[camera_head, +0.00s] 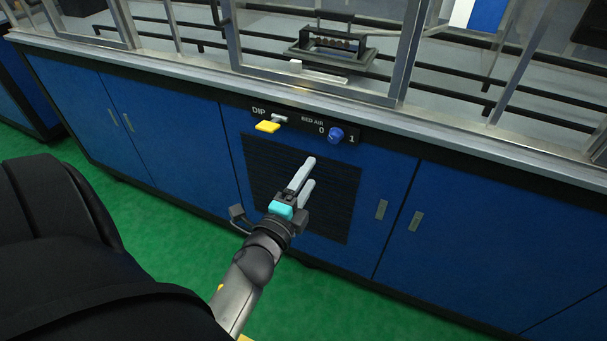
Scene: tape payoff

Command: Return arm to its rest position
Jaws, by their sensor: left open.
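My left gripper (306,177) is in the middle of the head view, in front of a black vent panel (339,196) on a blue cabinet. Its two pale fingers are apart with nothing between them. My left arm (240,290) reaches up to it from the lower left. Above the gripper is a black control strip with a yellow lever (267,126) marked DIP and a blue knob (335,135) marked BED AIR, between 0 and 1. The gripper appears apart from both. My right gripper is not in view.
The blue cabinet (460,240) runs across the view under a grey worktop edge (150,72). Metal-framed panels (400,50) stand on it, with dark rails and a small dark fixture (332,50) behind. Green floor (330,310) is open in front of the cabinet.

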